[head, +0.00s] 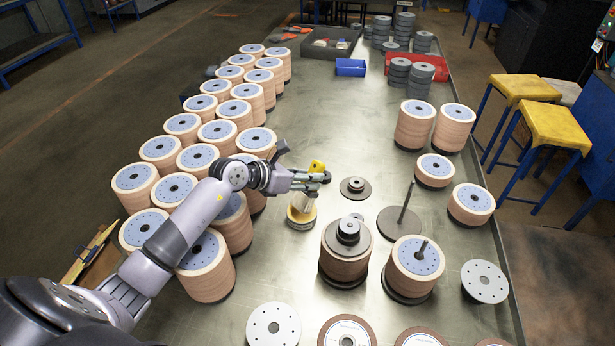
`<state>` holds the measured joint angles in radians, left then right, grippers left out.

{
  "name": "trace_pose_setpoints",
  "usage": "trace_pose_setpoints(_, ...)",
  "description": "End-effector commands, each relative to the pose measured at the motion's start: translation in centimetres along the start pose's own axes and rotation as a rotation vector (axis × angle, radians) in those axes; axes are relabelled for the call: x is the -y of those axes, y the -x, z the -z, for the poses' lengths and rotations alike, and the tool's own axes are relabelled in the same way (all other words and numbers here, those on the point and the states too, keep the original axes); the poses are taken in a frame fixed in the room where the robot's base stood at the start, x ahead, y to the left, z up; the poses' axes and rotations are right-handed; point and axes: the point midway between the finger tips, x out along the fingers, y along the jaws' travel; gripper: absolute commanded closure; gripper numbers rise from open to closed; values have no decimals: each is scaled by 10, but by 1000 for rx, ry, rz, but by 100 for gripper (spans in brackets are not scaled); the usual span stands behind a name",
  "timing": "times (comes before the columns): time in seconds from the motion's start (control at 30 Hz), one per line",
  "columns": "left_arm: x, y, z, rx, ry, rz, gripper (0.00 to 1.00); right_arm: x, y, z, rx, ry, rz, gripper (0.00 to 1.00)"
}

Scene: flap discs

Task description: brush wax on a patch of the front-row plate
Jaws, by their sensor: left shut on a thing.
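My left gripper (312,180) is shut on a brush, whose yellow top (317,166) sticks up above the fingers. Its pale lower part (301,201) points down at a round tin with a yellow band (301,216). Whether the brush is in the tin or just over it I cannot tell. Along the front edge lie a white plate with holes (259,325), a brown-rimmed disc with a white middle (333,331) and another such disc (420,338), partly cut off. A second white plate (485,291) lies at the right. My right gripper is not in view.
Rows of flap disc stacks (197,157) fill the left side under my arm. A stack with a dark flange (345,270), a stack on a spindle (410,284) and an upright rod on a round base (397,222) stand near the tin.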

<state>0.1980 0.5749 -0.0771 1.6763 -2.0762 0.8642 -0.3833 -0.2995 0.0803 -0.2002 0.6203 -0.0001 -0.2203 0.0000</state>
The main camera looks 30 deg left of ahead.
Motion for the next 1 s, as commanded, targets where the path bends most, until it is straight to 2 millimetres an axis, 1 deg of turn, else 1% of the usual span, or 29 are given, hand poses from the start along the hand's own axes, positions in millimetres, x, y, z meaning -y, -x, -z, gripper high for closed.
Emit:
trace_pose_setpoints(0.67, -1, -4, 8, 0, 0, 0, 100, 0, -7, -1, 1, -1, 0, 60)
trace_pose_setpoints(1.0, -1, -4, 8, -3, 1, 1, 100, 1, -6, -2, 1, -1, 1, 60)
